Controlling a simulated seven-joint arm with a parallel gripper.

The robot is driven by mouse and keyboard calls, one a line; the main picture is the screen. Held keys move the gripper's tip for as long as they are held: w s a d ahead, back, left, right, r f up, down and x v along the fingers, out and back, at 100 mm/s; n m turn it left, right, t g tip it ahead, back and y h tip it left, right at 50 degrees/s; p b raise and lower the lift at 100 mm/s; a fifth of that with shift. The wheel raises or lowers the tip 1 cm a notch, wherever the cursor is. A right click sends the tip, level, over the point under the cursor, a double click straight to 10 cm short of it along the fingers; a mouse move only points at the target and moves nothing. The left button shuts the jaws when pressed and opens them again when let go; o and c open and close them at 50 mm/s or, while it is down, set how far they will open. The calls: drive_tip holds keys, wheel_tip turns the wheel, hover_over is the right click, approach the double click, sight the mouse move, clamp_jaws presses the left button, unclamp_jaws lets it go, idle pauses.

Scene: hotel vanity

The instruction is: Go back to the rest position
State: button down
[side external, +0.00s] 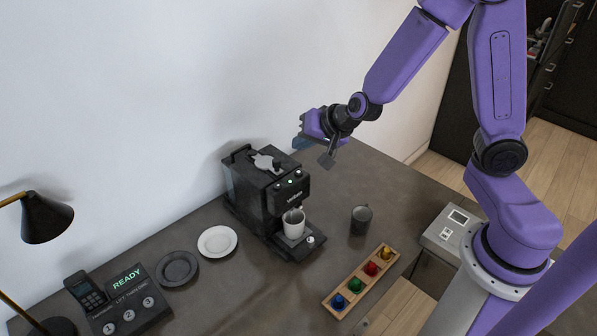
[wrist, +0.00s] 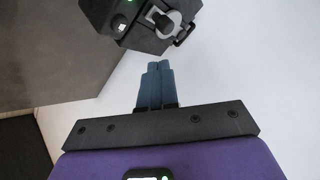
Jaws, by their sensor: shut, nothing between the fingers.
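My gripper (side external: 302,142) is up in the air behind and to the right of the coffee machine, near the white wall, and holds nothing. In the wrist view its two blue fingers (wrist: 155,68) are together. The black coffee machine (side external: 262,190) stands on the grey counter with green lights on its front. Its top also shows in the wrist view (wrist: 140,25), beyond the fingertips and apart from them. A white cup (side external: 293,224) stands upright under the machine's spout.
A dark mug (side external: 361,218) stands right of the machine. A wooden tray (side external: 330,308) holds blue, green, red and yellow capsules. A white plate (side external: 217,241), a dark plate (side external: 177,268), a phone, a READY panel (side external: 128,300) and a lamp (side external: 45,218) are at left. The counter's back right is clear.

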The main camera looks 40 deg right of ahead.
idle(0.4)
drive_tip(key=s+a+r+n+g+y, duration=0.1)
drive_tip(key=s+a+n+g+y, duration=0.2)
drive_tip(key=s+n, duration=0.45)
drive_tip(key=s+a+r+n+g+y, duration=0.1)
drive_tip(key=s+a+r+n+g, duration=0.2)
drive_tip(key=s+a, duration=0.5)
drive_tip(key=s+d+n+g+h, duration=0.3)
drive_tip(key=s+d+n+h, duration=0.1)
drive_tip(key=s+d+n, duration=0.6)
drive_tip(key=s+d, duration=0.2)
drive_tip(key=s, duration=0.1)
drive_tip(key=shift+s+r+h, duration=0.3)
drive_tip(key=shift+s, duration=0.05)
idle(4.4)
